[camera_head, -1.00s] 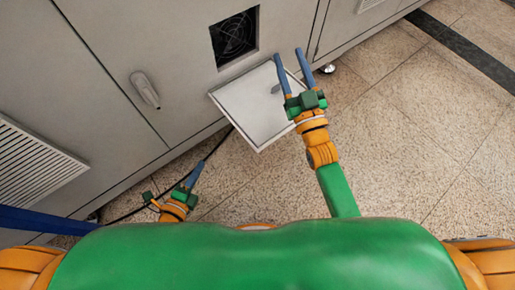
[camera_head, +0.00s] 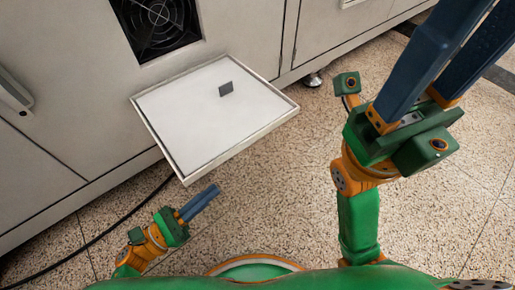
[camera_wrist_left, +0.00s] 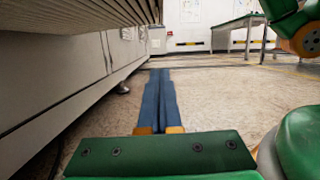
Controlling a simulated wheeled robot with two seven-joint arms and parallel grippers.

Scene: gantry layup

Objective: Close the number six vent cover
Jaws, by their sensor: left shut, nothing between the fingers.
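The vent cover (camera_head: 205,125) is a pale square panel hanging open below a square fan opening (camera_head: 157,20) in the grey cabinet. A small dark tab (camera_head: 226,88) stands on its upper face. In the left wrist view, the slatted surface overhead looks like the cover's underside (camera_wrist_left: 75,12). My left gripper (camera_head: 213,190) is shut and empty, low beside the cover's near edge; it also shows in the left wrist view (camera_wrist_left: 160,75). My right gripper (camera_head: 460,45) is open, right of the cover and apart from it, its fingertips cut off. No number six is legible.
The grey cabinet (camera_head: 60,115) runs along the left and top, with a door handle (camera_head: 14,92). A black cable (camera_head: 110,228) lies on the speckled floor (camera_head: 285,185). Open floor lies right of the cover. A green-topped table (camera_wrist_left: 243,22) stands far off in the left wrist view.

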